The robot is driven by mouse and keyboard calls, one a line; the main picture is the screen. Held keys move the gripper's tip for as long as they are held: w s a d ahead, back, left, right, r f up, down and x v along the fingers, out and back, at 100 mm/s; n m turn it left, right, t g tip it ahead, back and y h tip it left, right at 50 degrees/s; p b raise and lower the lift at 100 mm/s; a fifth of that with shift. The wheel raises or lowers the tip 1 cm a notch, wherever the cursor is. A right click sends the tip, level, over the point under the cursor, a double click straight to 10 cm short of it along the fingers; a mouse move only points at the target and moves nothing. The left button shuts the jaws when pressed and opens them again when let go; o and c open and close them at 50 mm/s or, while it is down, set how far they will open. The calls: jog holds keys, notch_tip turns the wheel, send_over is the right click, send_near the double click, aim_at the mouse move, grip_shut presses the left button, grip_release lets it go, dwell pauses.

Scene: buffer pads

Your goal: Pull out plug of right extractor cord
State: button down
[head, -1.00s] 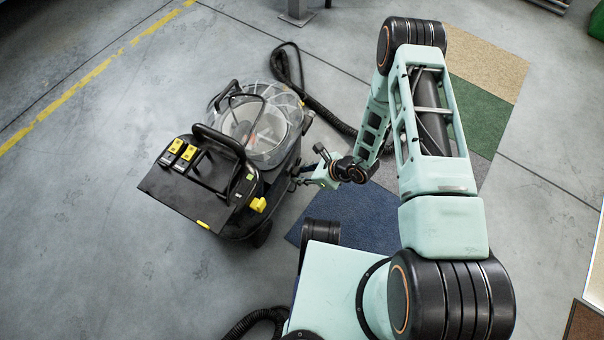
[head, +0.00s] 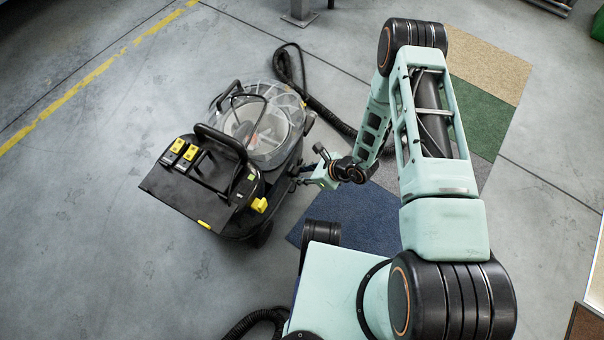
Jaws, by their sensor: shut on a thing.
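The extractor (head: 215,185) stands on the grey floor left of my arm. It has a black body, a clear round tank (head: 262,125) and yellow parts. My gripper (head: 300,180) is at the machine's right side, low beside the body. Its fingers are small and dark in this view. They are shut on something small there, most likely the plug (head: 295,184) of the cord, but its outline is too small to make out. I cannot tell whether it is still seated. The cord cannot be told apart from the dark machine side.
A black corrugated hose (head: 300,90) curls behind the extractor towards my arm. Blue (head: 350,220), grey, green (head: 468,115) and beige (head: 490,65) floor pads lie under and beyond my arm. A metal post foot (head: 299,17) stands at the back. The floor on the left is clear.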

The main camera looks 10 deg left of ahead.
jog(key=c, duration=1.5)
grip_release()
jog(key=v, duration=1.2)
